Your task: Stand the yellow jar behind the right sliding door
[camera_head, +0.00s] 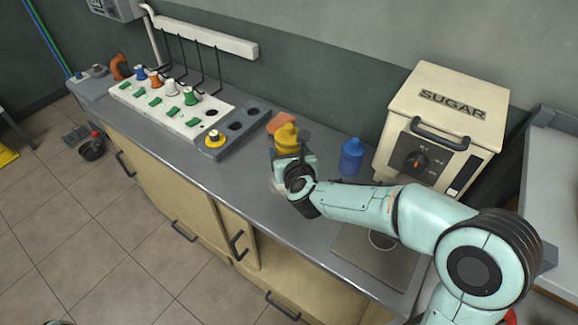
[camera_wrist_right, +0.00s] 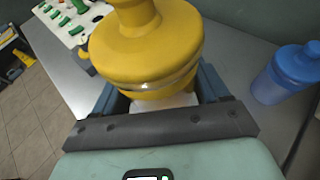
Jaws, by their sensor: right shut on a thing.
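The yellow jar (camera_head: 286,136) is upright above the grey counter, near its back edge. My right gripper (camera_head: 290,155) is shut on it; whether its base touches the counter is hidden. In the right wrist view the jar (camera_wrist_right: 148,48) fills the space between the dark fingers (camera_wrist_right: 160,95). Below the counter, a narrow beige door panel (camera_head: 238,236) with a dark handle stands beside an open cabinet space (camera_head: 305,272), which looks empty where I can see it.
A blue jar (camera_head: 351,157) stands right of the yellow one, before the beige SUGAR box (camera_head: 440,125). A white rack (camera_head: 170,108) with coloured bottles and a grey block (camera_head: 236,130) with a yellow-topped piece lie left. A flat plate (camera_head: 375,255) lies at the front right.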

